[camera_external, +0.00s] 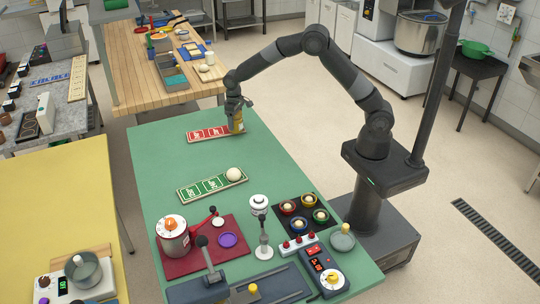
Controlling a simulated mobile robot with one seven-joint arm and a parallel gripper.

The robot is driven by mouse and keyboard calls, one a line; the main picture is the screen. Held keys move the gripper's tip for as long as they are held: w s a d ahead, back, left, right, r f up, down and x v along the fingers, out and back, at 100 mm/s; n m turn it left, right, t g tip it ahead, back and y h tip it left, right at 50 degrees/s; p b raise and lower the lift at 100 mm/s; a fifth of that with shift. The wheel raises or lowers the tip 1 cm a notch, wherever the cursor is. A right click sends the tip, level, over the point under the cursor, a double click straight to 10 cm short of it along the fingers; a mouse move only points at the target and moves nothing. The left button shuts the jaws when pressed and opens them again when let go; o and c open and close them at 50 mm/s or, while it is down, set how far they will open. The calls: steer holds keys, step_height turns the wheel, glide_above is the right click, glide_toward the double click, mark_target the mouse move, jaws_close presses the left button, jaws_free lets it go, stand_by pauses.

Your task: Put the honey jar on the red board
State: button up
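The red board (204,135) lies flat near the far end of the green table, with white markings on it. The honey jar (238,124) is a small yellow-amber jar at the board's right end. I cannot tell whether it rests on the board or is held just above it. My gripper (237,109) points down over the jar, with its fingers at the jar's upper part. The fingers are too small and dark to show whether they are closed on it.
A green board (198,190) with a pale ball (233,174) lies nearer on the green table (165,148). The front holds a red mat (196,263) with a pot, a white stand (262,225) and a dark tray with several bowls. Clear surface surrounds the red board.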

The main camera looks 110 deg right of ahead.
steer(key=o, duration=0.3)
steer(key=shift+r, duration=0.1)
step_height(320, 180, up, 12)
steer(key=shift+f, duration=0.15)
steer(key=shift+a+r, duration=0.1)
steer(key=shift+r, duration=0.2)
steer(key=s+a+r+n+t, duration=0.1)
steer(key=s+a+r, duration=0.1)
steer(key=a+r, duration=0.35)
steer(key=s+a+r+n+t, duration=0.1)
steer(key=s+a+r+n, duration=0.15)
steer(key=a, duration=0.65)
steer(key=s+a+r+n+t, duration=0.1)
steer(key=s+a+r, duration=0.25)
steer(key=a, duration=0.35)
steer(key=s+a+f+n+t, duration=0.1)
steer(key=s+a+n, duration=0.3)
steer(key=s+a, duration=1.2)
steer(key=shift+s+a+t, duration=0.15)
steer(key=shift+s+t, duration=0.65)
steer(key=shift+s, duration=0.45)
